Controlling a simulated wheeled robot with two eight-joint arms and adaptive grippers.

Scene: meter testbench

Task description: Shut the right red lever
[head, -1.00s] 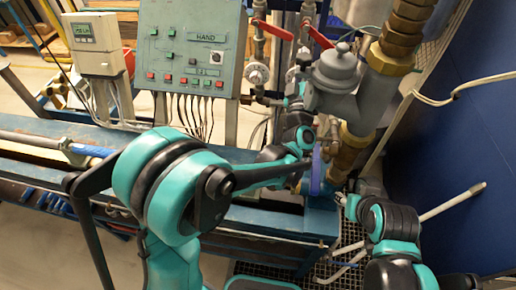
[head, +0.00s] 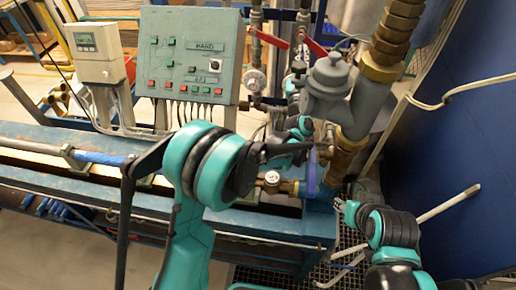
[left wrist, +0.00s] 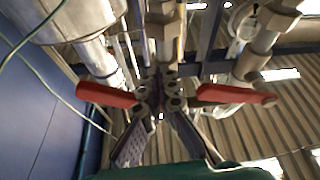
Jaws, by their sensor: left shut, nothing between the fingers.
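The right red lever (head: 314,46) slants down to the right from its pipe in the head view. In the left wrist view, which looks turned over, I take the red lever on the left (left wrist: 107,95), on the blue wall's side, to be the same one. The left red lever (head: 271,39) also shows in the wrist view (left wrist: 236,94). My left gripper (head: 299,66) is shut and empty, close to the right lever's pipe. In the wrist view its fingers (left wrist: 161,88) lie between the levers; contact is unclear. My right gripper (head: 341,205) is low by the bench end, its jaws unclear.
A grey meter body (head: 328,82) and thick brass-fitted pipe stand just right of the levers. A green control box (head: 190,52) is on the left. A blue wall (head: 460,130) bounds the right side. The blue bench (head: 70,180) runs below.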

